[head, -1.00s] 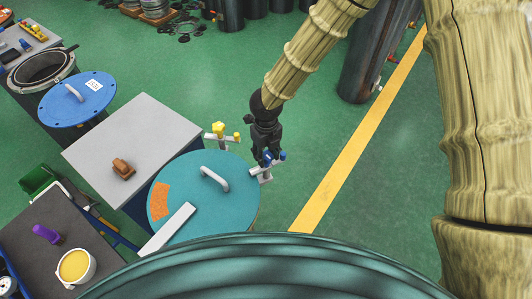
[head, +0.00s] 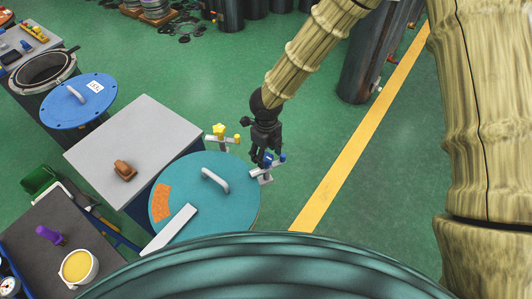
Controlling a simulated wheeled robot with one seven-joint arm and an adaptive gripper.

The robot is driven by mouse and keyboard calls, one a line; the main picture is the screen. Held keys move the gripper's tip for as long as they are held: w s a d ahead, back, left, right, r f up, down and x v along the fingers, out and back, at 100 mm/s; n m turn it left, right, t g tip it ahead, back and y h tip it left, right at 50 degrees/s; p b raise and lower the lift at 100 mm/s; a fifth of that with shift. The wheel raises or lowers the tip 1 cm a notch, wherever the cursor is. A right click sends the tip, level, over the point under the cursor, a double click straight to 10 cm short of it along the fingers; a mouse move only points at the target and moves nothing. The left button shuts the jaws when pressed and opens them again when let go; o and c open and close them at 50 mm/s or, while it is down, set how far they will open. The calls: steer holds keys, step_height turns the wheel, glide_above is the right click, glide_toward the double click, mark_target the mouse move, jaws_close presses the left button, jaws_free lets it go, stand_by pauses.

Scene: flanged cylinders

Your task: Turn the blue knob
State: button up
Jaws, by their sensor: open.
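The blue knob (head: 269,160) sits on a light grey pipe fitting at the right edge of a teal round lid (head: 230,172). A second small blue part (head: 282,157) is just right of it on the same fitting. My gripper (head: 262,158) is black and points down at the blue knob, its fingers close to or around its top. Contact cannot be told at this size. The gripper is open. A yellow knob (head: 219,130) stands on a similar fitting behind the lid.
A grey-topped table (head: 150,135) with a brown object (head: 124,171) stands left of the lid. A dark cylinder (head: 372,60) stands at the back right. A blue lid (head: 77,100) lies farther left. Green floor right of the knob is free, crossed by a yellow line (head: 350,150).

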mark_target(266, 157)
steer(key=shift+r+p, duration=2)
steer(key=shift+r, duration=0.3)
